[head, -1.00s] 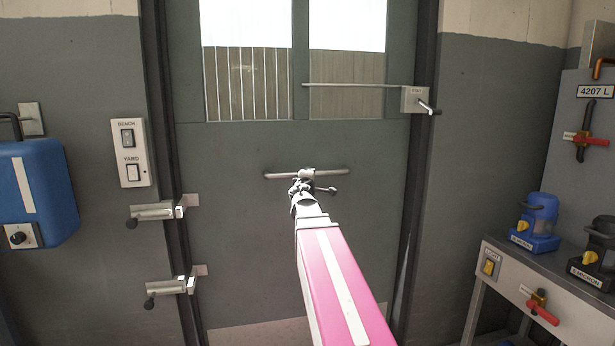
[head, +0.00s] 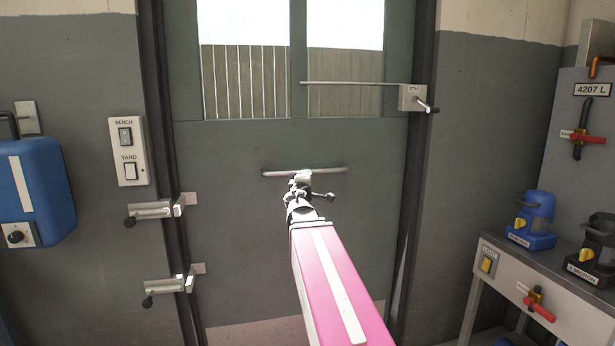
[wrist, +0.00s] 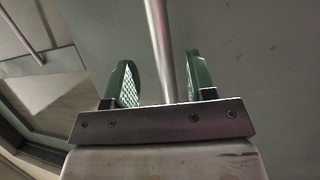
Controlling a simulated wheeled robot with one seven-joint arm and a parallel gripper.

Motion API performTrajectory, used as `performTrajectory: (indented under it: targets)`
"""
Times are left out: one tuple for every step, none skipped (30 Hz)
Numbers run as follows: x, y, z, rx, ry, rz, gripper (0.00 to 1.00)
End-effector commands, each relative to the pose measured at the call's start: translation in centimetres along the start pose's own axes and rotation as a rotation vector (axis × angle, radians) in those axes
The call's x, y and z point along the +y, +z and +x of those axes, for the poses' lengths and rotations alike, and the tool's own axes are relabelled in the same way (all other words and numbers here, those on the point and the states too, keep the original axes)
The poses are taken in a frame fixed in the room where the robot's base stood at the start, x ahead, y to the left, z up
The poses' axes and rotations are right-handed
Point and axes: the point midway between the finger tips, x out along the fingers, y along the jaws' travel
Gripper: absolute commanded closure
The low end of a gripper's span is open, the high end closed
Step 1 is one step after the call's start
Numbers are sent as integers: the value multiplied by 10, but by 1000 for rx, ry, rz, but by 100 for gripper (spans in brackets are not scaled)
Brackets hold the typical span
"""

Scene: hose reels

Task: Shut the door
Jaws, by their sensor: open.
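The grey-green door (head: 240,250) with two window panes fills the middle of the head view. A horizontal bar handle (head: 270,173) is fixed across its middle. My gripper (head: 303,180) is at the middle of this handle, and my arm hides part of the door. In the wrist view, the handle (wrist: 158,40) runs between my two open green fingers (wrist: 162,80), with space on both sides. Its lower end is hidden behind the gripper body. I cannot tell whether anything touches. A thin rod (head: 355,84) reaches across the door from the box marked STAY (head: 412,98).
Two bolts, an upper (head: 155,210) and a lower (head: 168,286), sit at the door's left edge. A BENCH/YARD switch plate (head: 129,151) and a blue box (head: 35,190) are on the left wall. A metal bench (head: 545,285) with pump-like units stands at right.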

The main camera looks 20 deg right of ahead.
Motion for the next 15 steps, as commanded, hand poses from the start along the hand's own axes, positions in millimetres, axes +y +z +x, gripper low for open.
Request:
performTrajectory:
  targets:
    - [0, 1, -16, 2, 0, 0, 49]
    - [0, 1, -22, 2, 0, 0, 49]
    - [0, 1, -30, 2, 0, 1, 49]
    - [0, 2, -36, 1, 0, 1, 49]
    - [0, 2, -42, 0, 0, 1, 49]
    - [0, 2, -46, 0, 0, 1, 49]
    - [0, 2, -49, 0, 0, 1, 49]
    - [0, 2, -52, 0, 0, 1, 49]
    - [0, 1, -55, 0, 0, 1, 49]
    - [0, 1, -57, 0, 0, 1, 49]
    - [0, 1, -59, 0, 0, 1, 49]
    - [0, 1, -60, 0, 0, 1, 49]
    - [0, 1, -60, 0, 0, 1, 49]
    - [0, 1, -61, 0, 0, 1, 49]
    - [0, 1, -61, 0, 0, 1, 49]
